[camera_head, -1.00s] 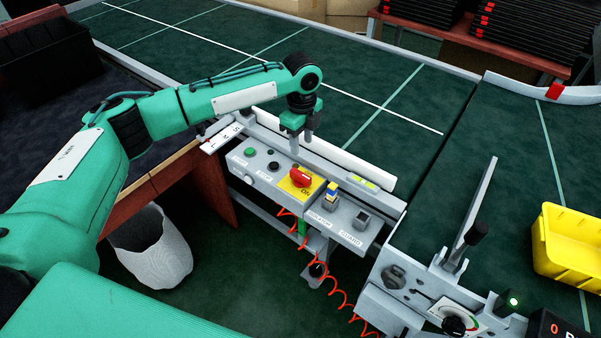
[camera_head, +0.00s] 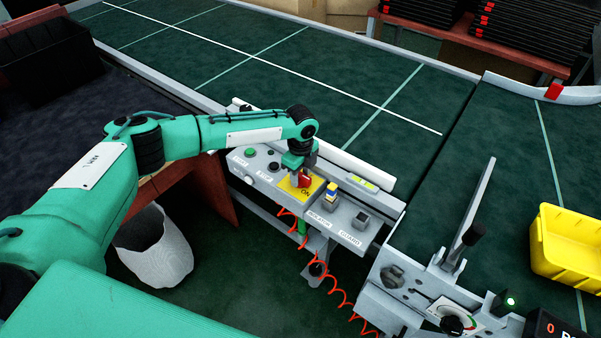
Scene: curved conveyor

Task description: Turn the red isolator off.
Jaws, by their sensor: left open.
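The red isolator (camera_head: 304,181) is a red rotary knob on a yellow plate (camera_head: 289,187) on the grey control panel. The plate carries a partly covered "ON" marking. My left gripper (camera_head: 302,172) is open and points down right over the knob, with its fingers around or just above it. I cannot tell whether the fingers touch it. The gripper hides the upper part of the knob. My right gripper is not in view.
A coiled red cable (camera_head: 335,290) hangs below. A yellow bin (camera_head: 567,245) stands on the green conveyor at right.

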